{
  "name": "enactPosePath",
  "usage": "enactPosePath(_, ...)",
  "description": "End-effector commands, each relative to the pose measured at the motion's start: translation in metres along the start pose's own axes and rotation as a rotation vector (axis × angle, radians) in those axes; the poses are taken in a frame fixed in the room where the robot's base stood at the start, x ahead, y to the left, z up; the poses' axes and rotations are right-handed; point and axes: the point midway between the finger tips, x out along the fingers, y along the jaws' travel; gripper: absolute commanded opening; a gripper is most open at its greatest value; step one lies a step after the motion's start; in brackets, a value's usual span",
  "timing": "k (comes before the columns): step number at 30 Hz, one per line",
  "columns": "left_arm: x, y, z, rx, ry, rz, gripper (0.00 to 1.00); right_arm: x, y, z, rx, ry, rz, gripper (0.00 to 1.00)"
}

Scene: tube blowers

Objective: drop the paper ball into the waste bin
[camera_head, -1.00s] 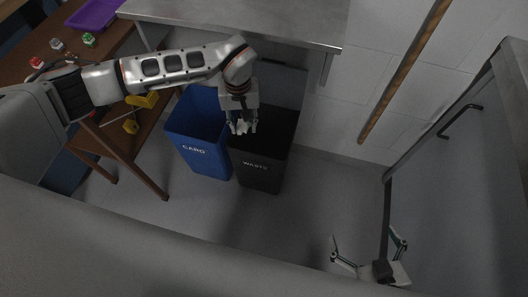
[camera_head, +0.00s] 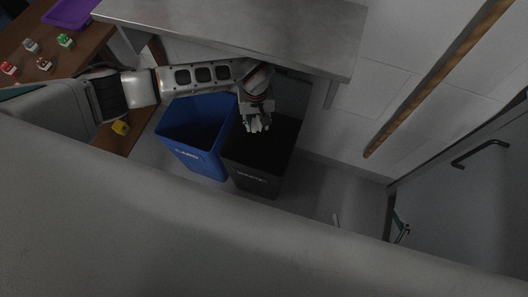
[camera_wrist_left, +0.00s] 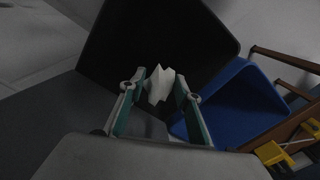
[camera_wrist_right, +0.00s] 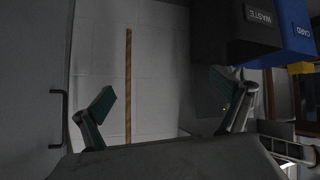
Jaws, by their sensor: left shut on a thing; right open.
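The white crumpled paper ball (camera_wrist_left: 160,84) is between the fingers of my left gripper (camera_wrist_left: 158,98), which is shut on it. In the head view my left gripper (camera_head: 257,125) is over the opening of the black waste bin (camera_head: 258,178), pointing down. The bin's dark inside fills the upper middle of the left wrist view, behind the ball. The bin, marked WASTE, also shows in the right wrist view (camera_wrist_right: 238,38).
A blue bin (camera_head: 198,160) marked CARD stands right beside the waste bin, on its left. A grey metal counter (camera_head: 240,30) overhangs behind the bins. A wooden table (camera_head: 50,70) with small items and a purple tray (camera_head: 70,12) is at left. A wooden pole (camera_head: 440,75) is at right.

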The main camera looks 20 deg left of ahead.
Motion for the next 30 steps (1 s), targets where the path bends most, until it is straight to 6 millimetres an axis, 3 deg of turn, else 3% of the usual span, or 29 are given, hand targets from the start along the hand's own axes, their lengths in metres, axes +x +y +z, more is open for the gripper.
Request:
enactPosePath(3,0.023,-0.002,0.006,0.0,-0.014,-0.005,0.21,0.003,-0.004,0.008,0.003,-0.009,-0.009,1.0)
enactPosePath(12,0.052,-0.002,0.005,0.0,-0.012,-0.005,0.21,0.006,-0.012,0.002,0.02,0.01,-0.025,1.0)
enactPosePath(26,0.054,0.0,0.001,0.001,-0.002,-0.001,0.21,0.007,-0.015,-0.01,0.033,0.038,-0.03,1.0)
enactPosePath(27,0.054,0.0,0.001,0.001,-0.002,-0.001,0.4,0.007,-0.015,-0.01,0.033,0.038,-0.03,1.0)
enactPosePath(28,0.054,0.0,0.001,0.001,-0.002,-0.001,0.48,0.007,-0.015,-0.01,0.033,0.037,-0.03,1.0)
enactPosePath(30,0.054,0.0,0.001,0.001,-0.002,-0.001,0.52,0.007,-0.015,-0.01,0.033,0.037,-0.03,1.0)
